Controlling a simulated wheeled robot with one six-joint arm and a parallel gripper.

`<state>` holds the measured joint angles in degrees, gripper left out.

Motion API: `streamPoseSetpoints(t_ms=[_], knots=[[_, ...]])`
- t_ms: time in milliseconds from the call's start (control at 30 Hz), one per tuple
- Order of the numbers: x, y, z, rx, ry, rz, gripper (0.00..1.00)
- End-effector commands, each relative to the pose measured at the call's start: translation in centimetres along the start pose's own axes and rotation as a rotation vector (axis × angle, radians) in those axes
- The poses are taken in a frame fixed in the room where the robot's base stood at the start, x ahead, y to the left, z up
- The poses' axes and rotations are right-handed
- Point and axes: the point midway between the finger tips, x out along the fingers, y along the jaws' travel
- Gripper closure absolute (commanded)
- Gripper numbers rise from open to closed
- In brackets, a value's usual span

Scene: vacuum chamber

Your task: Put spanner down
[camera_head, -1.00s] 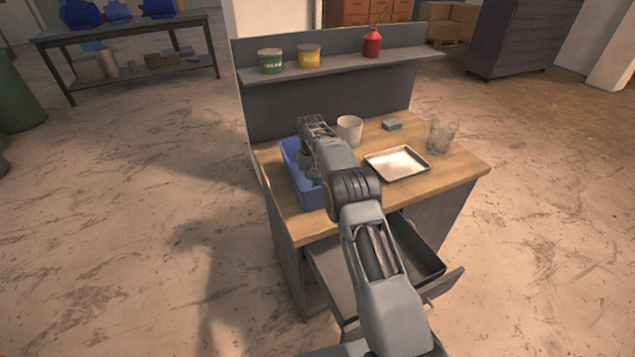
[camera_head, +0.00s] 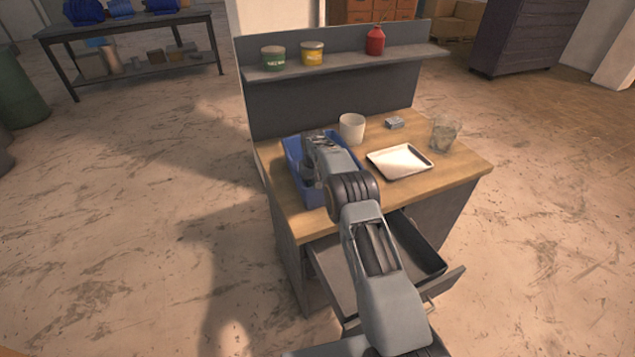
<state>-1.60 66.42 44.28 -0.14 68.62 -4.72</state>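No spanner shows in the head view. My gripper is at the far end of my arm, at the blue bin (camera_head: 291,150) on the left of the wooden bench top (camera_head: 448,178). The wrist hides the gripper's fingers and most of the bin's inside. I cannot see whether the fingers hold anything.
A white cup (camera_head: 351,128), a small grey block (camera_head: 394,123), a metal tray (camera_head: 400,161) and a glass jar (camera_head: 444,134) stand right of the bin. The drawer (camera_head: 415,245) below is open. A shelf (camera_head: 345,60) with two tins and a red can backs the bench.

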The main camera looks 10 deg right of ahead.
Motion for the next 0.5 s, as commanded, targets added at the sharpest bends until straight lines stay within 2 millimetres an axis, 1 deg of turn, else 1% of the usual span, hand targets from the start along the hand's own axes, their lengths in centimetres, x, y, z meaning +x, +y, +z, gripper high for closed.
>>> streamPoseSetpoints(t_ms=[167, 267, 300, 500], knots=[[0.65, 0.03, -0.01, 0.0, 0.001, 0.0, 1.0], [0.58, 0.04, -0.01, 0.001, 0.001, 0.0, 1.0], [0.6, 0.05, 0.01, 0.001, 0.0, 0.0, 0.82], [0.59, 0.06, 0.01, 0.001, 0.0, 0.0, 0.62]])
